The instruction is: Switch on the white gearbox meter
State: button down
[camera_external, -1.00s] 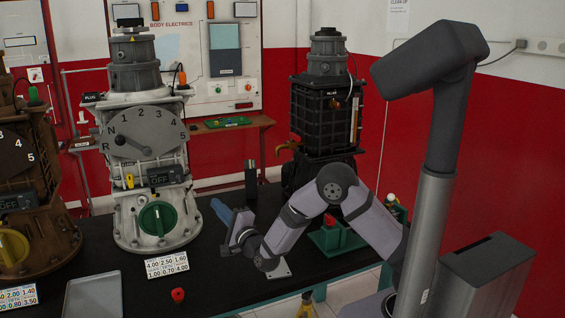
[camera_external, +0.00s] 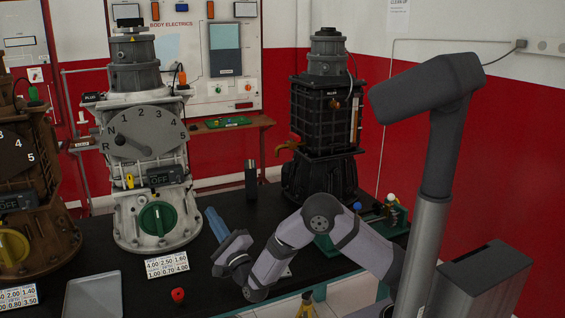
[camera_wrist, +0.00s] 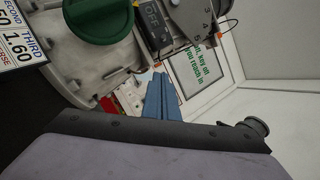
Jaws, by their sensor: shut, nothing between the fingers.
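The white gearbox (camera_external: 150,205) stands upright on the black bench at the left. Its small dark meter (camera_external: 165,176) reads OFF on the front, between the numbered dial (camera_external: 145,133) and the green knob (camera_external: 158,218). In the wrist view the meter (camera_wrist: 152,22) shows OFF at the top, with the green knob (camera_wrist: 95,18) to its left. My gripper (camera_external: 211,211) has blue fingers shut and empty, pointing up and left, to the right of the gearbox and apart from it. The fingers also show in the wrist view (camera_wrist: 160,90), below the meter.
A brown gearbox (camera_external: 30,205) stands at the left edge and a black gearbox (camera_external: 322,130) at the back right. A dark cylinder (camera_external: 251,178) stands behind my gripper. A number card (camera_external: 167,266), a grey tray (camera_external: 93,296) and a small red object (camera_external: 178,295) lie in front.

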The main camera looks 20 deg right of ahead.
aim_at(179, 180)
jog(key=shift+w+a+r+p, duration=0.55)
jog(key=shift+w+a+r, duration=0.3)
jog(key=shift+w+r, duration=0.35)
jog(key=shift+w+a+r+p, duration=0.55)
jog(key=shift+w+a+r, duration=0.4)
jog(key=shift+w, duration=0.4)
jog(key=shift+w+a+r+p, duration=0.55)
jog(key=shift+w+a+r, duration=0.25)
jog(key=shift+w+r, duration=0.4)
jog(key=shift+s+r+m+g+h+p, duration=0.25)
jog(key=shift+r+m+g+h+p, duration=0.25)
jog(key=shift+g, duration=0.5)
jog(key=shift+s+r+g+p, duration=0.1)
jog(key=shift+r+g+p, duration=0.35)
jog(key=shift+g+p, duration=0.15)
jog(key=shift+s+r+g+p, duration=0.1)
jog(key=shift+r+g+p, duration=0.15)
jog(key=shift+g+p, duration=0.45)
jog(key=shift+r+m+g+h+p, duration=0.4)
jog(key=shift+r+g+p, duration=0.1)
jog(key=shift+g+p, duration=0.55)
jog(key=shift+r, duration=0.25)
jog(key=shift+f, duration=0.1)
